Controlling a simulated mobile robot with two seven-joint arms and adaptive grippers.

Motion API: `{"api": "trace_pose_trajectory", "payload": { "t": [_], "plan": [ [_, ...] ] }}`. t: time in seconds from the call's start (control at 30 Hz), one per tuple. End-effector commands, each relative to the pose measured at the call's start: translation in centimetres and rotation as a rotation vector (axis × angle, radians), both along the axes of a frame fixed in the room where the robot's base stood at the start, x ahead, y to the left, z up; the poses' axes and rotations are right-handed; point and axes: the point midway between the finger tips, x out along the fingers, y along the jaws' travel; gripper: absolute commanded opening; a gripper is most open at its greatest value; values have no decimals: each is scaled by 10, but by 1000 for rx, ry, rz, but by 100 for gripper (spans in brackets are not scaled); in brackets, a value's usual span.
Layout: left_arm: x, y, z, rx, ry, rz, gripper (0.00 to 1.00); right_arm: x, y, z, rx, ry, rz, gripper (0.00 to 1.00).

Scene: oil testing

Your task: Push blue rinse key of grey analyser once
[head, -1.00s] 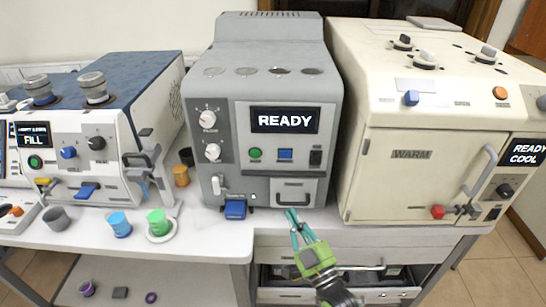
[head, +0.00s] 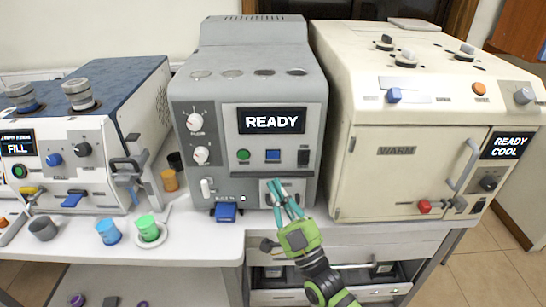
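The grey analyser (head: 305,90) stands in the middle of the bench, its screen (head: 271,120) showing READY. A larger blue tab (head: 226,212) sticks out low at the front left. The labels are too small to read, so I cannot tell which blue part is marked rinse. My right gripper (head: 274,184) looks shut and empty, its teal fingertips in front of the lower drawer panel, below the square blue key. My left gripper is out of view.
A white machine with a FILL screen (head: 17,146) stands at the left. A cream WARM oven (head: 400,175) stands close at the right. Blue (head: 108,232), green (head: 147,228) and grey (head: 43,229) cups stand on the bench at the front left.

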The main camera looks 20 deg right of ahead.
Motion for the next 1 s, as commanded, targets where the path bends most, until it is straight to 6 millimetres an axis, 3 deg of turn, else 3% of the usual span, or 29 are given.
{"api": "trace_pose_trajectory", "payload": {
  "t": [0.5, 1.0],
  "plan": [
    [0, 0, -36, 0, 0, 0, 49, 64, -19, -2, 0, -2, -1, 0],
    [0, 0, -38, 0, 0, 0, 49, 72, -21, 0, 0, 0, 0, 0]
  ]
}}
